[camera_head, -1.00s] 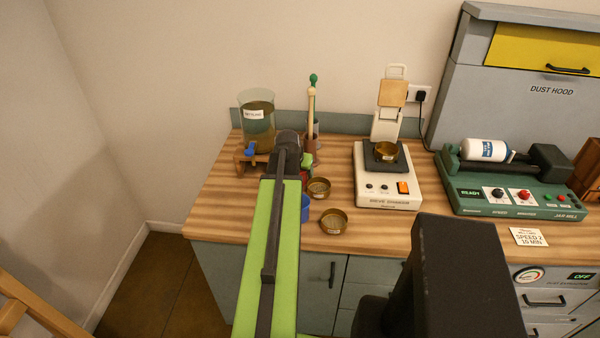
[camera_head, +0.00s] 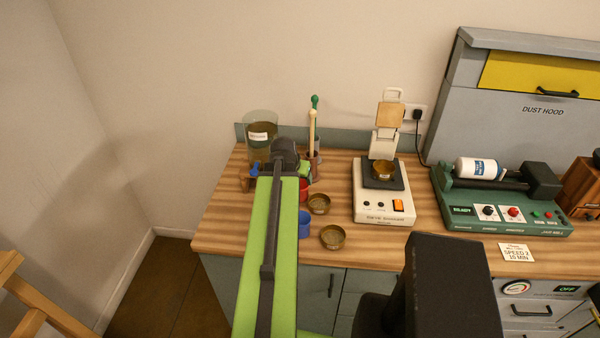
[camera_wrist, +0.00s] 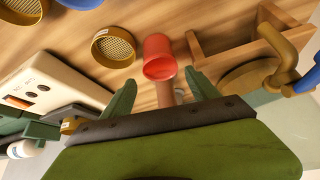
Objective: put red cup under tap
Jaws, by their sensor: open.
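The red cup (camera_wrist: 160,57) is in the wrist view, on the wooden bench just beyond my fingertips and roughly centred between them. My gripper (camera_wrist: 163,90) is open, its two green fingers apart with nothing between them. In the wrist view a brass-coloured curved piece (camera_wrist: 280,45), perhaps the tap, is at upper right.
A blue cup (camera_head: 305,226) and two brass sieves (camera_head: 332,237) (camera_head: 319,204) stand near the red cup. A wooden holder (camera_wrist: 220,42) is right of the cup. Bench left of the tank is bare.

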